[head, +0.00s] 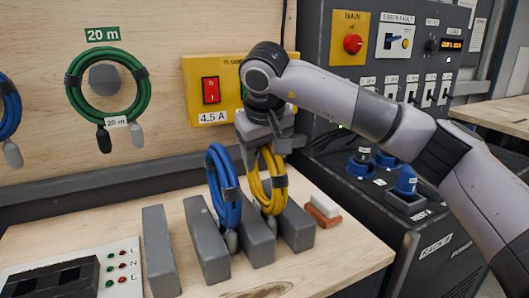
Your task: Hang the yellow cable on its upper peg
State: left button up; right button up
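The yellow cable (266,196) is a coil with dark straps, standing upright in a gap between grey blocks on the bench. My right gripper (268,150) comes down from above at the top of this coil, with its fingers at the coil's upper end. The fingers and the coil overlap in the view, so I cannot tell whether they grip it. No empty upper peg for the yellow cable can be made out. My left gripper is not in view.
A blue cable (221,188) stands in the gap just left. A green cable (141,107) hangs around a grey round peg (104,80) on the wooden wall. A yellow switch panel (213,64) is behind my gripper.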

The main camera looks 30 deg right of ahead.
jog(key=shift+f+b, duration=0.2)
jog(key=shift+b, duration=0.35)
jog(key=v, duration=0.6)
jog(key=shift+w+r, duration=0.15)
jog(key=shift+r, duration=0.7)
